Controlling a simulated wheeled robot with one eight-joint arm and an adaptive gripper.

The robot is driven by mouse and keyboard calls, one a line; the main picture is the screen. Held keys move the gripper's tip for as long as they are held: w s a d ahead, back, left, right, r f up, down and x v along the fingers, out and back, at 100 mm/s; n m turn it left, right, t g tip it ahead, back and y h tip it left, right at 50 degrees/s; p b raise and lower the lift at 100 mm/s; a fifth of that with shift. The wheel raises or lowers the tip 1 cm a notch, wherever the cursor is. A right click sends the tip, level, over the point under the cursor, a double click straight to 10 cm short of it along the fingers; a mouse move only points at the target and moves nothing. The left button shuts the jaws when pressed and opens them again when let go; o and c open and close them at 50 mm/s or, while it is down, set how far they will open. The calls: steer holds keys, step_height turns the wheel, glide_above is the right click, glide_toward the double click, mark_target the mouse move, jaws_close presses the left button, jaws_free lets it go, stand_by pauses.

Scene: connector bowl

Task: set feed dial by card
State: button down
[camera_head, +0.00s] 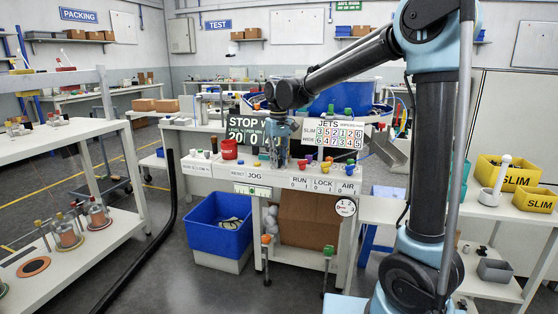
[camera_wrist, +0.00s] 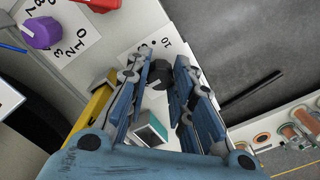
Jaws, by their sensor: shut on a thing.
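My gripper (camera_wrist: 163,65) points down at the machine's bench, its two blue fingers closed around a black knob (camera_wrist: 158,78). A white number plate (camera_wrist: 166,43) with "10" visible lies under that knob, partly hidden by the fingers. A purple dial (camera_wrist: 41,33) with a white pointer sits on its own number plate to the left. A red part (camera_wrist: 100,5) is cut off at the top. In the head view my gripper (camera_head: 276,155) is low over the bench. The JETS card (camera_head: 341,134) stands behind it, with SLIM and WIDE number rows under coloured dots.
A small teal and white block (camera_wrist: 150,130) shows below the knob between the fingers. A red cup (camera_head: 229,149) stands left of my gripper. A dark board (camera_head: 246,128) reading STOP stands behind, partly hidden. Yellow SLIM bins (camera_head: 508,172) stand at right.

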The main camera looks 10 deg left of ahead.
mark_target(279, 159)
steer(key=shift+w, duration=0.1)
steer(key=c, duration=1.4)
jaws_free()
steer(key=shift+o, duration=0.2)
steer(key=shift+r, duration=0.1)
step_height(279, 159, up, 12)
